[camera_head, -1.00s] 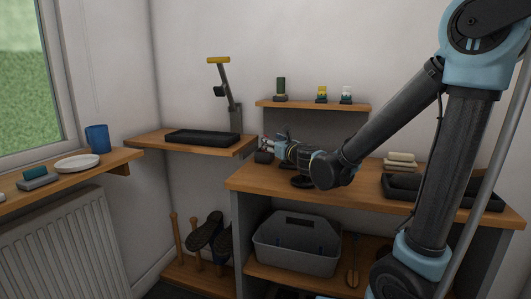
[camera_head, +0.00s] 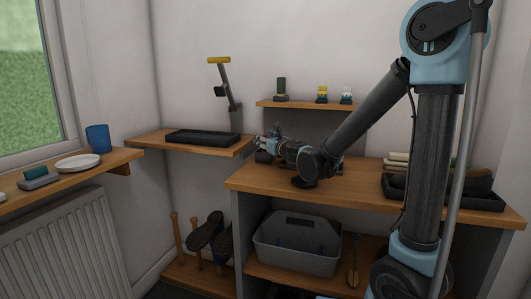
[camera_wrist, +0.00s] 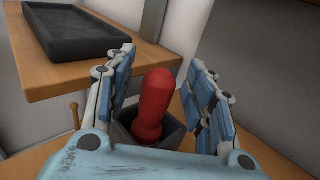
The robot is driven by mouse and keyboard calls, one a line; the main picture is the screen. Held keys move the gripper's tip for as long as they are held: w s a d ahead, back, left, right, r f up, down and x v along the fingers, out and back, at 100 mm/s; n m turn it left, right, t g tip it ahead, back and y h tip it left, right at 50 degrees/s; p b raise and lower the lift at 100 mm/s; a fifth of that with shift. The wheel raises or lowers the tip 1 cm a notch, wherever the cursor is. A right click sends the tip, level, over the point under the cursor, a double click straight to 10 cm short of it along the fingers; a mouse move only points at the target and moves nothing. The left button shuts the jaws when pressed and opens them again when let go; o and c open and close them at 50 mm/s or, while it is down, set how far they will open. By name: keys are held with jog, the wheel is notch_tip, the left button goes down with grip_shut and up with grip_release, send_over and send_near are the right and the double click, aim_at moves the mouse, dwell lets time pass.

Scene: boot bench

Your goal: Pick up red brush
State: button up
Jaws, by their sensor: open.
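The red brush (camera_wrist: 155,103) shows in the wrist view as a smooth, rounded red handle. It stands up out of a dark square holder (camera_wrist: 175,135), and its lower end is hidden inside. My gripper (camera_wrist: 163,62) is open, with one blue-padded finger on each side of the handle. I cannot tell whether either finger touches it. In the head view my gripper (camera_head: 268,146) is at the left end of the wooden bench top, and the red brush cannot be made out there.
A black tray (camera_head: 203,137) lies on the wall shelf left of the bench; it also shows in the wrist view (camera_wrist: 82,42). Small items stand on the upper shelf (camera_head: 312,105). Another dark tray (camera_head: 470,201) lies at the bench's right. A grey caddy (camera_head: 298,246) sits below.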

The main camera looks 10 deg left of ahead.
grip_shut()
jog(key=shift+r, duration=5)
